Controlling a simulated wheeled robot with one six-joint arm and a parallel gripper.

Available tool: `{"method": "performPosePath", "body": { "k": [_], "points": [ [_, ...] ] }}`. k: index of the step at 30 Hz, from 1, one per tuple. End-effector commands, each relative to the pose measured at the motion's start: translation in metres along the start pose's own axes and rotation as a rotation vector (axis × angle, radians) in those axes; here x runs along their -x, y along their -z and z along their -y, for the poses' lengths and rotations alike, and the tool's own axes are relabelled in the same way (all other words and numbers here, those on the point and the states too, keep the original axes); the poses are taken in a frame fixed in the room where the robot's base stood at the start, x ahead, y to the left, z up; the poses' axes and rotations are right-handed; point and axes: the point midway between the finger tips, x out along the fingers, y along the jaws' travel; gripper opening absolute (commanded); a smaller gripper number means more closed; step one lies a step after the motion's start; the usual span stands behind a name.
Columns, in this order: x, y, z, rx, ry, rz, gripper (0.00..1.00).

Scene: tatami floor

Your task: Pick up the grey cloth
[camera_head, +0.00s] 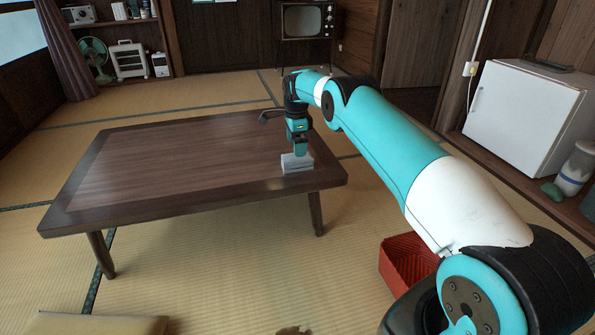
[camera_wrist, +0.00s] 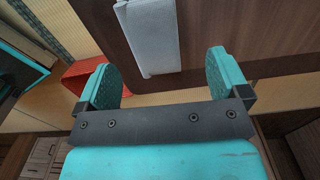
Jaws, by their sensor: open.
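The grey cloth (camera_head: 296,163) lies folded into a small block near the right end of the low wooden table (camera_head: 150,165). In the wrist view the cloth (camera_wrist: 151,35) shows at the top, beyond and between the fingertips. My gripper (camera_head: 300,150) points down over the cloth in the head view. In the wrist view my gripper (camera_wrist: 160,75) has its two teal fingers wide apart with nothing between the pads. I cannot tell from the head view whether the fingers touch the cloth.
A red crate (camera_head: 405,262) stands on the tatami right of the table and also shows in the wrist view (camera_wrist: 88,75). A white fridge (camera_head: 520,115) stands at the right. A cushion (camera_head: 95,324) lies at the front left. Most of the tabletop is bare.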

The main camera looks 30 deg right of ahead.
Motion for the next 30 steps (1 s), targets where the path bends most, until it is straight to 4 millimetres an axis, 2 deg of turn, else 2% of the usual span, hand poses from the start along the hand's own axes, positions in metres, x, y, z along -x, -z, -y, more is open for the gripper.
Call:
{"method": "performPosePath", "body": {
  "k": [1,11,18,26,27,30],
  "points": [
    [-0.011,0.0,0.0,0.001,0.0,0.0,0.94],
    [-0.031,0.0,-0.002,0.002,0.0,0.0,0.94],
    [-0.067,0.0,-0.007,0.002,-0.001,0.0,0.94],
    [-0.069,0.0,-0.006,0.002,0.001,0.0,0.94],
    [-0.069,0.0,-0.006,0.002,0.001,0.0,0.91],
    [-0.069,0.0,-0.006,0.002,0.001,0.0,0.68]
  ]
}}
